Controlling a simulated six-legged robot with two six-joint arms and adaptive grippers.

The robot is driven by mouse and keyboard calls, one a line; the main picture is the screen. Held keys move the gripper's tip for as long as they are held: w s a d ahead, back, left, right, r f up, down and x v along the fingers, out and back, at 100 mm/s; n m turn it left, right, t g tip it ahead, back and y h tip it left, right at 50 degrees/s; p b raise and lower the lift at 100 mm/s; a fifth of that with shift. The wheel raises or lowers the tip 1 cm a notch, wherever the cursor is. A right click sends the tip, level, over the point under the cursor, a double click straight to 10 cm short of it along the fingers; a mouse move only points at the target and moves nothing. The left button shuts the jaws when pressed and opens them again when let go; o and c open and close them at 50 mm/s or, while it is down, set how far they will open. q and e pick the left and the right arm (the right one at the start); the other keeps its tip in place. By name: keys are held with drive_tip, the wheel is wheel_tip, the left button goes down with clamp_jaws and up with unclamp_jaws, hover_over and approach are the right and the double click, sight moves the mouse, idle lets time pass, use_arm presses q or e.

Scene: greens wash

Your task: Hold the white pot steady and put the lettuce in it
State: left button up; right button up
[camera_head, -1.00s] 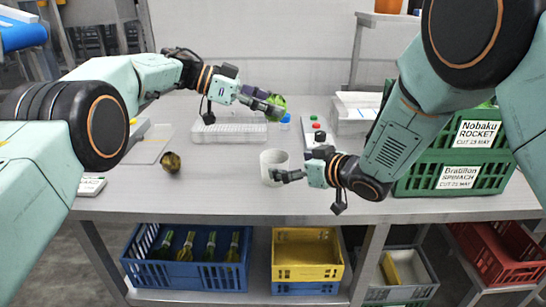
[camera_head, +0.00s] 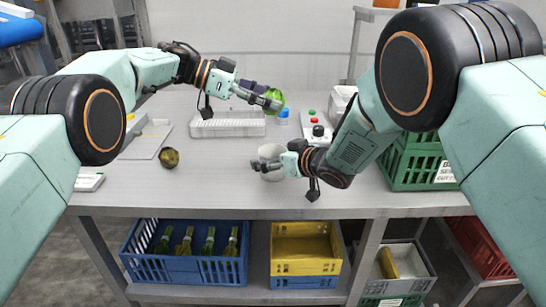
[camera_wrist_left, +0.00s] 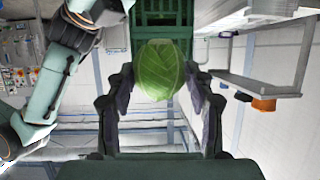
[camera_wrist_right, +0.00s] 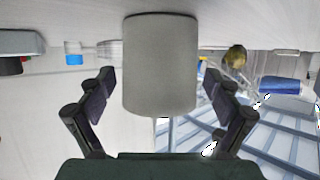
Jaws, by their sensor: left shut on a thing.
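The green lettuce (camera_head: 272,98) is held between the fingers of my left gripper (camera_head: 262,97), up above the back of the table. The lettuce also shows between the fingers in the left wrist view (camera_wrist_left: 160,70). The white pot (camera_head: 270,152) stands on the table near the middle, partly hidden by my right gripper (camera_head: 268,165). In the right wrist view the pot (camera_wrist_right: 160,65) lies between the spread fingers, with gaps on both sides. My right gripper is open around it. The pot's inside is not visible in the wrist view.
A white rack (camera_head: 228,126) stands behind the pot. A blue-capped item (camera_head: 283,113) and a box with coloured buttons (camera_head: 316,130) are at the back. A dark round thing (camera_head: 169,157) lies left. Green crates (camera_head: 410,162) stand right. Table between is clear.

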sight(269, 145)
drive_tip(key=c, duration=1.1)
use_arm(q)
drive_tip(key=shift+f, duration=6.05)
use_arm(e)
drive_tip(key=shift+o, duration=0.2)
use_arm(q)
drive_tip(key=o, duration=1.4)
drive_tip(key=v, duration=1.2)
drive_tip(key=shift+w, duration=0.1)
